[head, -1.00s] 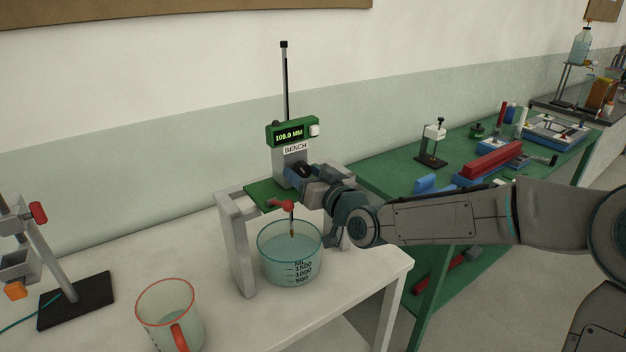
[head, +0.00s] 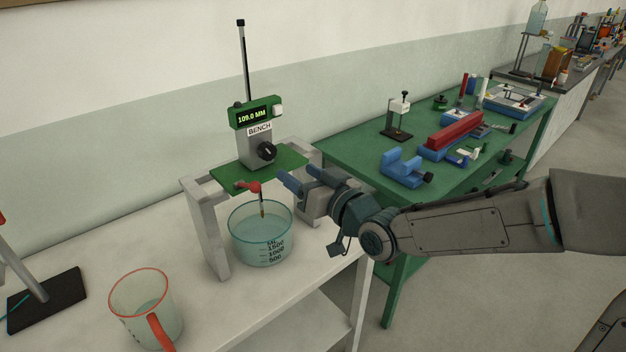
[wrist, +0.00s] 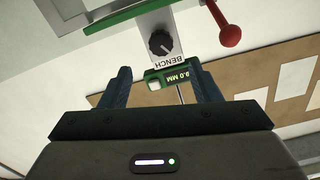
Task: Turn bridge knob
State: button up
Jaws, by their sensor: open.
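The bridge knob (head: 266,151) is a round black dial on the front of the grey gauge post, below the BENCH label. It also shows in the wrist view (wrist: 160,43), beyond my fingers. The green display (head: 257,114) above reads 109.0 MM. My gripper (head: 289,179) is open and empty, in front of and below the knob on its right side, apart from it. In the wrist view my gripper (wrist: 160,85) has its two fingers wide apart, with the display between them.
A green bridge plate (head: 285,159) on grey supports spans a glass beaker (head: 262,246) of water. A red-ended lever (head: 249,186) sticks out below the plate, near my fingers. A red-rimmed jug (head: 124,310) stands at front left. A green table (head: 350,150) with apparatus is behind right.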

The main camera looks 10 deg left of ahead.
aim_at(271, 153)
jog(key=shift+p+v, duration=0.4)
jog(key=shift+v, duration=1.25)
notch_tip(271, 153, down, 5)
jog(key=a+p, duration=0.2)
jog(key=shift+d+r+p, duration=0.9)
jog(key=shift+r+p, duration=0.05)
jog(key=shift+r, duration=1.75)
jog(key=p+x, duration=0.4)
jog(key=x, duration=1)
jog(key=shift+s+d, duration=0.1)
jog(key=shift+f, duration=0.1)
jog(key=c, duration=1)
